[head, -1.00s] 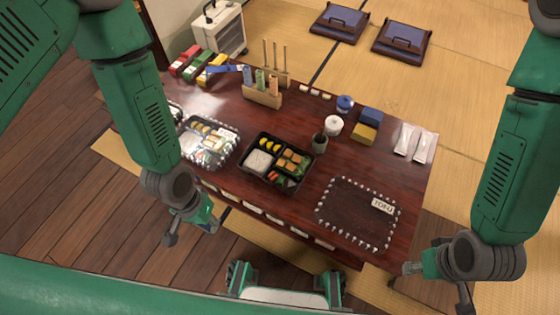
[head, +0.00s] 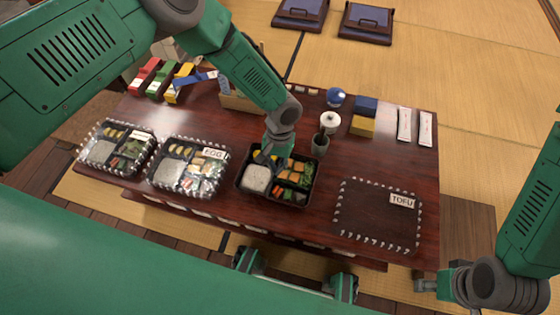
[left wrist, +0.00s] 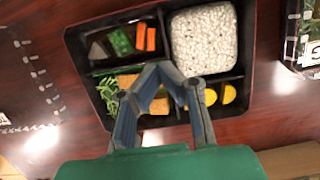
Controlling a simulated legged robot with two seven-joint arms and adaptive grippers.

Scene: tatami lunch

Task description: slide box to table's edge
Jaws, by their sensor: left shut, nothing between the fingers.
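The open black lunch box (head: 247,190) sits on the dark wooden table, near its front edge, with rice, orange pieces and greens in compartments. It also shows in the left wrist view (left wrist: 72,45). My left gripper (head: 270,157) is shut and empty over the rear part of the box. In the left wrist view its fingers (left wrist: 160,72) overlap the compartments with orange and yellow food; I cannot tell whether they touch the box. My right gripper (head: 425,286) hangs off the table's front right corner, too small to read its jaws.
A dotted outline (head: 372,232) with a TOFU card (head: 402,200) lies right of the box. Clear-lidded lunch boxes, one labelled EGG (head: 188,170), stand to the left. A dark cup (head: 320,146) and white jar (head: 330,122) stand just behind.

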